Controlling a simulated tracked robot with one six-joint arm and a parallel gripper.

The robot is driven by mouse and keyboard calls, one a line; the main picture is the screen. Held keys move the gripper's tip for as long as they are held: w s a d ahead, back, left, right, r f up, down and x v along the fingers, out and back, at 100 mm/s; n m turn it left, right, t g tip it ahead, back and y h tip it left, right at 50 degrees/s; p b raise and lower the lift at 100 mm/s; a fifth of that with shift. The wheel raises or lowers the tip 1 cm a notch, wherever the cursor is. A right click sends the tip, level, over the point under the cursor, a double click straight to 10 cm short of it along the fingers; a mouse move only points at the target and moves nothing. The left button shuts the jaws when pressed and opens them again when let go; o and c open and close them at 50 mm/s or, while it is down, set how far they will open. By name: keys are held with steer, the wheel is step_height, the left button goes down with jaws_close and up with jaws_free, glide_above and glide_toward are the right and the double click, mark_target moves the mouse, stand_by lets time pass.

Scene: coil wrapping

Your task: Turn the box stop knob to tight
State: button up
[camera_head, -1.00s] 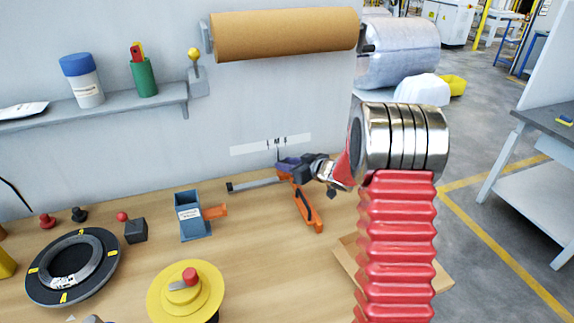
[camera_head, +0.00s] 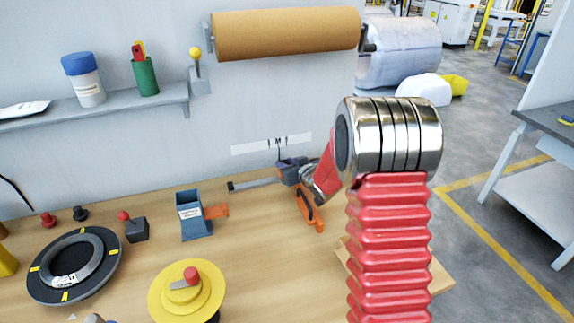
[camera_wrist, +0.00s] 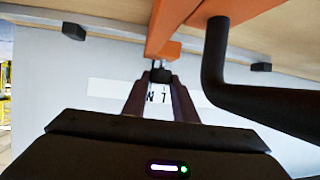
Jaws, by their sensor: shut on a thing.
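The box stop is an orange piece (camera_head: 311,209) on a grey rail (camera_head: 255,184) on the bench near the wall. In the wrist view its orange body (camera_wrist: 166,30) reaches over my fingertips, and the rail (camera_wrist: 115,38) crosses behind. My gripper (camera_wrist: 161,76) is shut on a small dark knob (camera_wrist: 160,73) below the orange body. The fingers partly cover the knob, so its turn position cannot be read. In the head view my gripper (camera_head: 286,164) is at the rail's right end, partly hidden by my red arm.
A bent black bar (camera_wrist: 214,60) passes close to the right of my fingers. A pale strip with dark marks (camera_head: 272,145) is on the wall behind. A blue-grey dispenser (camera_head: 193,214) and a yellow turntable (camera_head: 208,303) stand to the left.

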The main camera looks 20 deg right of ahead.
steer(key=shift+r, duration=0.1)
steer(key=o, duration=1.1)
steer(key=shift+s, duration=0.1)
steer(key=shift+v, duration=6.75)
steer(key=shift+d, duration=0.1)
